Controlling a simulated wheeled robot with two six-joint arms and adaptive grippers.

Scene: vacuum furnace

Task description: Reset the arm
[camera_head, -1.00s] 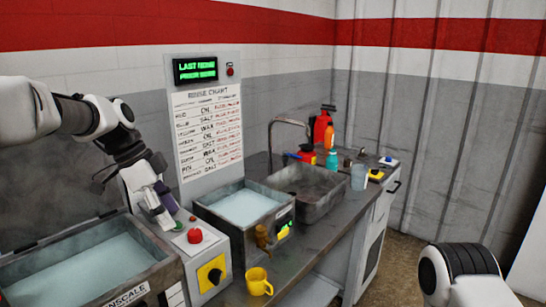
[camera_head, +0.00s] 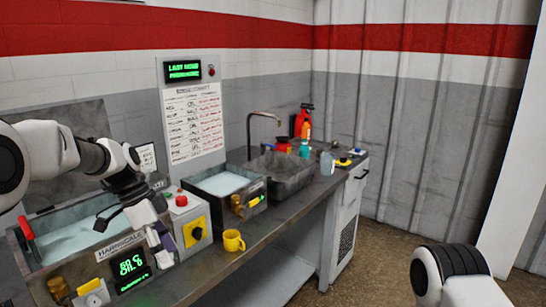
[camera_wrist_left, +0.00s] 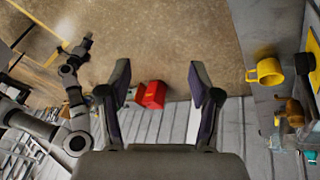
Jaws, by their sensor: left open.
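My left gripper (camera_head: 160,240) hangs open and empty in front of the left tank (camera_head: 115,245) and beside the grey control box (camera_head: 196,214) with its red button. In the left wrist view its two dark fingers (camera_wrist_left: 160,85) are spread apart with nothing between them. The left arm comes in from the left above the tank. Part of my right arm shows at the lower right of the head view; its gripper is out of view.
A yellow mug (camera_head: 233,241) stands on the counter near its front edge. The floor (camera_head: 385,250) to the right is clear.

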